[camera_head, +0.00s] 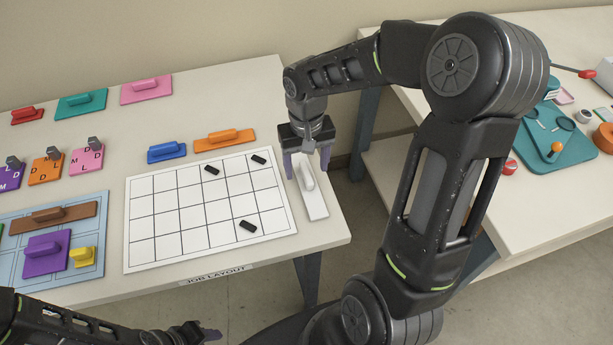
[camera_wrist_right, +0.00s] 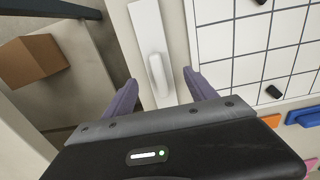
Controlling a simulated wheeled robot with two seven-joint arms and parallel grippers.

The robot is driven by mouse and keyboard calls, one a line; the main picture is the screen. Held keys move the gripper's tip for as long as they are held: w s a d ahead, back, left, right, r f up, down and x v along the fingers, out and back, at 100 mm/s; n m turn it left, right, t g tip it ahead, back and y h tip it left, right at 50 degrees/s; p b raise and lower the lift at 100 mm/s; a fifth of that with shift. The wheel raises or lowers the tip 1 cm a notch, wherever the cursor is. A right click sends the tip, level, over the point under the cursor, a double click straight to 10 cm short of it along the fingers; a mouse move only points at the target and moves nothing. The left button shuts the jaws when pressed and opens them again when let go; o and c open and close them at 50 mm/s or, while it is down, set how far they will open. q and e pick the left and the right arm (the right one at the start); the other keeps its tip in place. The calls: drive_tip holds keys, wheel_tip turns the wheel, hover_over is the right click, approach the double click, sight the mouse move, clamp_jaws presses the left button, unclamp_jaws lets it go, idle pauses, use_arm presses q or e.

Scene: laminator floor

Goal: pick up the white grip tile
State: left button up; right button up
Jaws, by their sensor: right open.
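The white grip tile (camera_head: 316,203) is a long narrow plate with a raised rounded handle. It lies at the right end of the left table, beside the gridded board. It also shows in the right wrist view (camera_wrist_right: 147,28), with its handle (camera_wrist_right: 158,75) upright between the fingers. My right gripper (camera_head: 306,172) is open above the tile, its purple fingertips (camera_wrist_right: 160,90) on either side of the handle. I cannot tell whether they touch it. My left gripper (camera_head: 208,333) is at the lower left edge, away from the tile; its jaws are too small to judge.
The white gridded board (camera_head: 148,220) with several black pieces lies left of the tile. Blue (camera_head: 167,152) and orange (camera_head: 224,140) grip tiles lie behind it. A gap separates this table from the right one, which holds a teal board (camera_head: 540,150). A brown box (camera_wrist_right: 32,60) stands below.

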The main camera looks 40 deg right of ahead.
sight(307, 173)
wheel_tip(307, 173, down, 3)
drive_tip(key=shift+f, duration=0.15)
drive_tip(key=shift+c, duration=0.5)
clamp_jaws()
idle(0.6)
